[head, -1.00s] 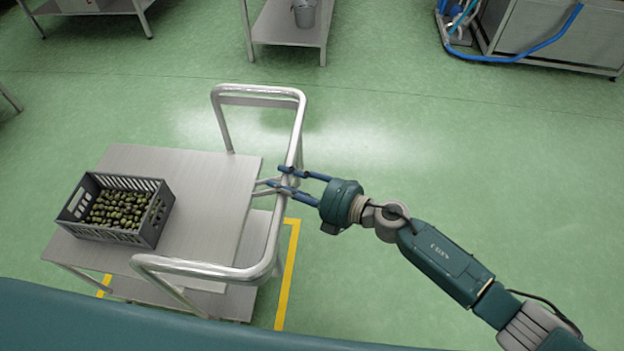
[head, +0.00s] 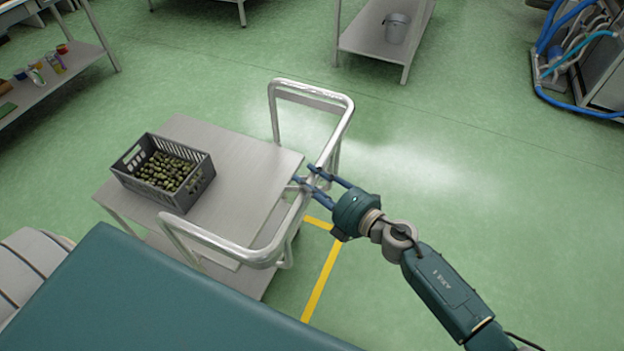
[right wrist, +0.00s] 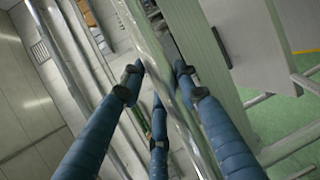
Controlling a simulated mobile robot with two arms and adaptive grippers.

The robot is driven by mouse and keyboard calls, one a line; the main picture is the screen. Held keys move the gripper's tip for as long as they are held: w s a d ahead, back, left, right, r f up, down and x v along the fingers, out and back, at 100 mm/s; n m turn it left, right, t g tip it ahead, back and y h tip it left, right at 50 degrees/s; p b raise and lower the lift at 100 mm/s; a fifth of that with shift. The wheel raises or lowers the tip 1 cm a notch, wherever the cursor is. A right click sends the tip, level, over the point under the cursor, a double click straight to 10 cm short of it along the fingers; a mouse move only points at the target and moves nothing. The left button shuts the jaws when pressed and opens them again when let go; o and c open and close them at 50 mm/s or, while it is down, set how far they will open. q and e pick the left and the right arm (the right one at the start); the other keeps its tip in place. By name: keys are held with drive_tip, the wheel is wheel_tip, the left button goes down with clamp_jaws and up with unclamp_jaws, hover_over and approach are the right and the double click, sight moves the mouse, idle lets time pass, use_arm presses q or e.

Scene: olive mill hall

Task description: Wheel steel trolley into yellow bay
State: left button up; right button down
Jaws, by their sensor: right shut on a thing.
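The steel trolley (head: 245,183) stands on the green floor in the head view, with a tubular handle (head: 335,140) on its right end. A grey crate (head: 197,188) of dark olives sits on its top. My right gripper (head: 308,180) is shut on the handle's tube; the tube also runs between the blue fingers in the right wrist view (right wrist: 158,75). A yellow floor line (head: 321,277) with a corner shows by the trolley's handle end, partly hidden. The rest of the marking is hidden by the trolley and my body. My left gripper is not in view.
A steel table with a grey bucket (head: 396,28) stands at the back. A shelf with small jars (head: 55,64) is at the upper left. A machine with blue hoses (head: 560,55) is at the upper right. The floor right of the trolley is clear.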

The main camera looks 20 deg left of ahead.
drive_tip(key=c, duration=1.3)
unclamp_jaws()
drive_tip(key=shift+o, duration=0.2)
drive_tip(key=shift+d, duration=0.25)
drive_tip(key=v, duration=1.1)
drive_tip(key=shift+s+d, duration=0.15)
drive_tip(key=shift+s, duration=0.15)
drive_tip(key=shift+r, duration=0.1)
